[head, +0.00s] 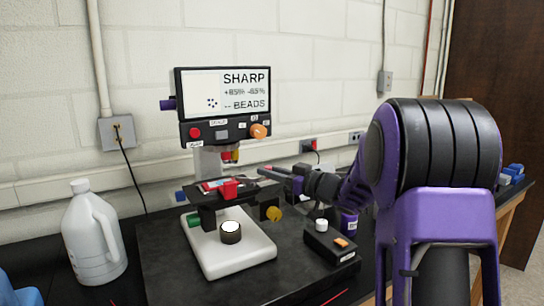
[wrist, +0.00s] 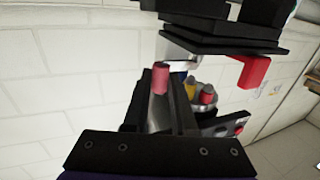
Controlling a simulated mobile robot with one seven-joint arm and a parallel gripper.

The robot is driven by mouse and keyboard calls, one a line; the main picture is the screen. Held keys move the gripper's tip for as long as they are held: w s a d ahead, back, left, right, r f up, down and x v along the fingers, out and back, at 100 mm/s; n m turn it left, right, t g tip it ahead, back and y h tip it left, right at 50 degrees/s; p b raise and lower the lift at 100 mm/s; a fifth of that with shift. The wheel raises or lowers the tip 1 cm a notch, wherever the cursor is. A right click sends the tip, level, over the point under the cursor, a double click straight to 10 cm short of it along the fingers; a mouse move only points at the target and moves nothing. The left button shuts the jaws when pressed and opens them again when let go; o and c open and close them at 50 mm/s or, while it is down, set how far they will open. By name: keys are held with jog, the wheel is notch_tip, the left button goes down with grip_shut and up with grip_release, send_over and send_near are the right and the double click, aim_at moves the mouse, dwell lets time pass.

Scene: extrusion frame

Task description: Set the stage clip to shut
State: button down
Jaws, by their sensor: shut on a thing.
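The microscope's black stage (head: 208,198) stands above a white base, and it shows at the top of the wrist view (wrist: 215,42). A red block (head: 229,187) sits at the stage's front edge; in the wrist view a red angled piece (wrist: 252,71) sticks out from the stage. I cannot tell for sure which red part is the stage clip. My gripper (head: 272,172) reaches in from the right, beside the stage. The knob's mount is hidden.
The microscope's screen (head: 225,104) reads SHARP and BEADS, with knobs below. Objectives (wrist: 200,92) with yellow and red bands are close to my gripper. A white jug (head: 92,238) stands left. A black box (head: 331,246) with a white knob and orange switch lies right.

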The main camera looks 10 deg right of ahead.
jog(key=n+g+y, duration=0.1)
jog(key=a+n+g+y, duration=0.2)
jog(key=shift+w+g+y+p, duration=0.3)
jog(key=shift+p, duration=0.05)
jog(key=n+g+y, duration=0.1)
jog(key=n+g, duration=0.1)
jog(key=g, duration=0.1)
jog(key=shift+w+a+y, duration=0.15)
jog(key=shift+a+y, duration=0.1)
jog(key=shift+y, duration=0.15)
jog(key=shift+a+n+g+y, duration=0.2)
jog(key=shift+n+g+y, duration=0.3)
jog(key=shift+n+g, duration=0.85)
jog(key=shift+r+g, duration=0.1)
jog(key=shift+g, duration=0.15)
jog(key=c, duration=0.8)
grip_release()
jog(key=shift+a, duration=0.15)
jog(key=shift+o, duration=0.4)
jog(key=shift+d, duration=0.2)
jog(key=shift+d, duration=0.1)
